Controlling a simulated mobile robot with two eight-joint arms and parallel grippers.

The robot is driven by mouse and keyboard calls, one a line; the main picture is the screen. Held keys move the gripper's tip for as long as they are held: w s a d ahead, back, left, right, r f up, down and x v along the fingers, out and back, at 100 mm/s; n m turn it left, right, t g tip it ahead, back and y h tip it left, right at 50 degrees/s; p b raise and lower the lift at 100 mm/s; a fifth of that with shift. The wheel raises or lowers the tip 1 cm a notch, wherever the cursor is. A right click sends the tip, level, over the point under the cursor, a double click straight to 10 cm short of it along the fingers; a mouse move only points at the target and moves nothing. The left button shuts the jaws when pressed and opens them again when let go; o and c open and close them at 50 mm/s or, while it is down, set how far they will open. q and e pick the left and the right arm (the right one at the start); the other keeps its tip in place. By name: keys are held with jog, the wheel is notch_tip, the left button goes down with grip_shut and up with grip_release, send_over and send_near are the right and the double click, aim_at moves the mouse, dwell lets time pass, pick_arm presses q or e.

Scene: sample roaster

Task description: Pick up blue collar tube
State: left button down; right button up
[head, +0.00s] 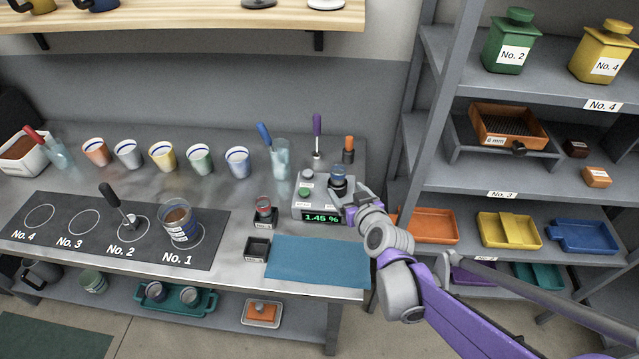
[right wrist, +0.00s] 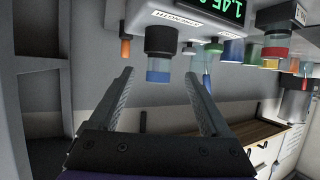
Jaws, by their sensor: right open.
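The blue collar tube (head: 338,181), dark with a blue band, stands upright at the right side of the grey meter (head: 312,208), whose display reads 1.45 %. It also shows in the right wrist view (right wrist: 159,42), dark with a blue end, just ahead of and between my finger tips. My right gripper (head: 357,199) is at the right edge of the meter, close to the tube. In the right wrist view the gripper (right wrist: 159,73) is open, with nothing clamped between its fingers. My left gripper is not in view.
A red-collared tube (head: 264,207) stands in a black holder left of the meter. A glass with a blue-handled tool (head: 280,158) and an orange-topped item (head: 348,149) stand behind. The teal mat (head: 318,262) in front is bare. Shelving (head: 425,150) rises at the right.

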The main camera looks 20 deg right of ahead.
aim_at(340, 183)
jog(key=x, duration=0.5)
jog(key=shift+w+b, duration=0.15)
jog(key=shift+b, duration=0.2)
jog(key=shift+r+x, duration=0.15)
jog(key=shift+x, duration=1.2)
jog(key=shift+r+x, duration=0.1)
jog(key=shift+x, duration=1.3)
jog(key=shift+r, duration=0.1)
grip_shut()
